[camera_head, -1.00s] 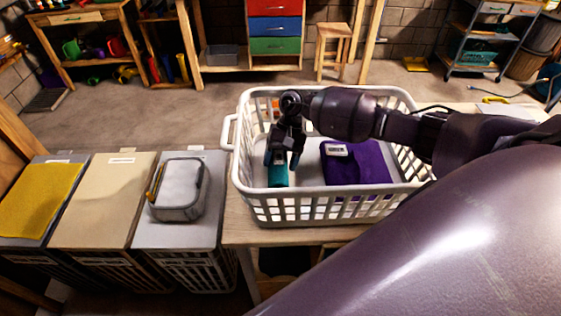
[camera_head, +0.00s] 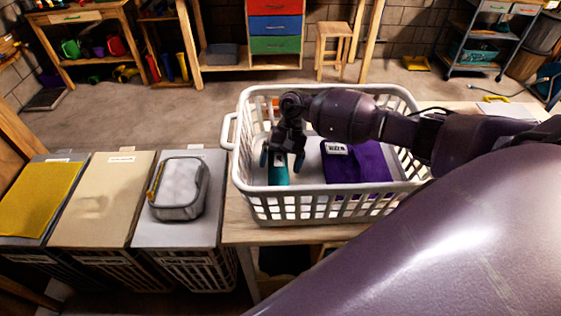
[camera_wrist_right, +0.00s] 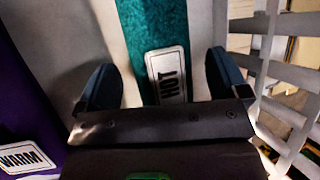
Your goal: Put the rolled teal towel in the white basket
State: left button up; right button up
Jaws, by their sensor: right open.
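The teal towel (camera_head: 279,174) lies inside the white basket (camera_head: 300,210), in its left part. In the right wrist view the towel (camera_wrist_right: 158,28) shows as a teal strip with a white label reading "HOT". My right gripper (camera_head: 282,162) is down in the basket above the towel. Its two fingers are spread apart, one on each side of the towel (camera_wrist_right: 160,85), with gaps between them and it. The towel's near part is hidden behind the basket wall and gripper. My left gripper is not in view.
A folded purple cloth (camera_head: 360,168) labelled "WARM" lies in the basket's right part. The basket stands on a wooden table (camera_head: 240,232). Left of it are several lidded hampers, one with a grey pouch (camera_head: 180,188) on top, one with a yellow cloth (camera_head: 38,200).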

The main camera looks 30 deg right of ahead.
jog(key=shift+r+p, duration=0.2)
jog(key=shift+p, duration=0.1)
jog(key=b+v, duration=0.2)
jog(key=v, duration=1)
jog(key=shift+b, duration=0.4)
jog(key=shift+s+f, duration=0.1)
